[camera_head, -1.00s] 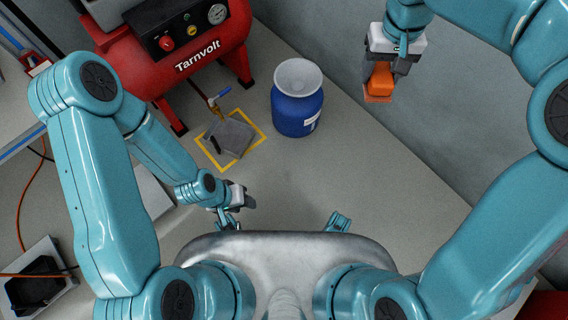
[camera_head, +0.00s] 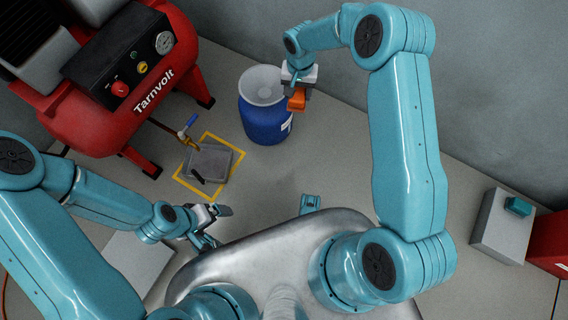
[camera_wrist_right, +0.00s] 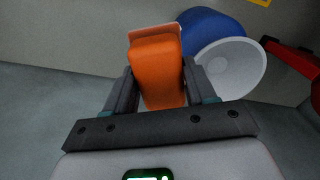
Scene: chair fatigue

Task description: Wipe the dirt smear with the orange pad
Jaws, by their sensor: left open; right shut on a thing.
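The orange pad (camera_head: 296,100) is held in my right gripper (camera_head: 298,88), which is shut on it. The pad hangs just right of the blue drum's top in the head view. In the right wrist view the orange pad (camera_wrist_right: 157,75) sits between both fingers of my right gripper (camera_wrist_right: 158,88), with the drum behind it. My left gripper (camera_head: 218,211) is open and empty, low over the floor at the lower left. I cannot make out a clear dirt smear in either view.
The blue drum (camera_head: 265,122) with its pale top stands by a yellow floor square (camera_head: 237,150) holding a grey object (camera_head: 210,163). A red compressor (camera_head: 150,85) stands at upper left. A grey box (camera_head: 503,228) is at right. Floor right of the drum is clear.

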